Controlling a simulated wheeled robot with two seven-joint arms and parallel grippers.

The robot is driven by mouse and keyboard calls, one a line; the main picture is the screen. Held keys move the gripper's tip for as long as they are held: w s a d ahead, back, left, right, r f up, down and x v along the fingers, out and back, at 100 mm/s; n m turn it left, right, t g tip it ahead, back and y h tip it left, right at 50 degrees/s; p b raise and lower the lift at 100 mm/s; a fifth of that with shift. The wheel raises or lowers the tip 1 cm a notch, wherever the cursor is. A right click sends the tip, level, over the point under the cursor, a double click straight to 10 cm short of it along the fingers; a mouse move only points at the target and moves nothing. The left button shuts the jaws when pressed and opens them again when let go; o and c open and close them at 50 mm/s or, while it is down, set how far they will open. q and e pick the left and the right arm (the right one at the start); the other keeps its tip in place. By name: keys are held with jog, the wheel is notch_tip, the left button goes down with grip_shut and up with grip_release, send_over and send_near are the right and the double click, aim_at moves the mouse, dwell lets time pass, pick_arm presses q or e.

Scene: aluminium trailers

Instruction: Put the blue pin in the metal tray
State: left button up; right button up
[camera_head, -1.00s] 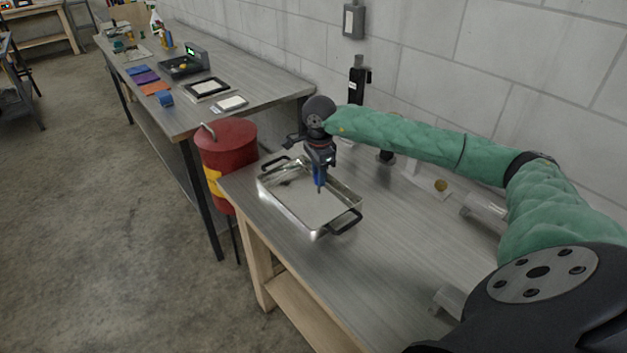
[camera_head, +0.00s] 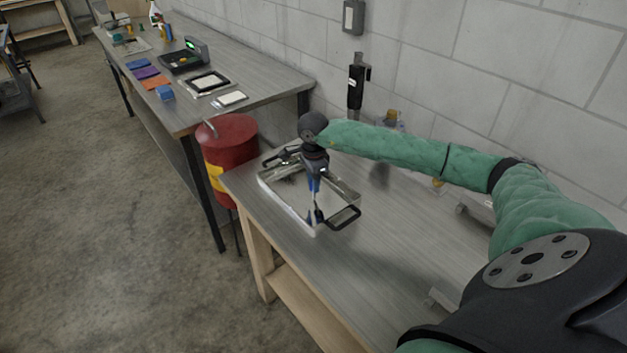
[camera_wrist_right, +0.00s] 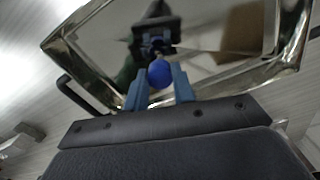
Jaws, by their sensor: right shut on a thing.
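The metal tray (camera_head: 281,204) is a shallow shiny rectangle with black handles, lying on the near workbench. My right gripper (camera_head: 314,188) points down over the inside of the tray. In the right wrist view its two blue fingers (camera_wrist_right: 159,88) are shut on the blue pin (camera_wrist_right: 159,74), whose round blue head shows between them. The tray wall (camera_wrist_right: 73,77) also shows there, around the gripper. The shiny tray floor mirrors the gripper, and I cannot tell whether the pin touches it. My left gripper is out of view.
A red drum (camera_head: 228,145) with a yellow band stands left of the near bench (camera_head: 375,260). The far bench (camera_head: 265,88) holds a scale (camera_head: 188,57), coloured cards and other small items. A block wall runs behind. Clear objects lie partly behind my right arm.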

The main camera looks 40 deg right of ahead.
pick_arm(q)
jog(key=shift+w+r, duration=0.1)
pick_arm(e)
jog(key=shift+f, duration=0.1)
jog(key=o, duration=0.9)
jog(key=shift+c, duration=0.2)
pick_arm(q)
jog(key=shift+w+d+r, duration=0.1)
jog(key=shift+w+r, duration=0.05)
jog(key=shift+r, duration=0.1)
pick_arm(e)
jog(key=shift+o, duration=0.5)
jog(key=shift+r, duration=0.25)
jog(key=shift+r+b, duration=0.25)
jog(key=shift+b, duration=0.1)
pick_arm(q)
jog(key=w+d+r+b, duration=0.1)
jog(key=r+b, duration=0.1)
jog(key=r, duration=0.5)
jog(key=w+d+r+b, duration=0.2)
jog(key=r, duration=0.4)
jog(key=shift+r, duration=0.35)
pick_arm(e)
notch_tip(320, 180, up, 11)
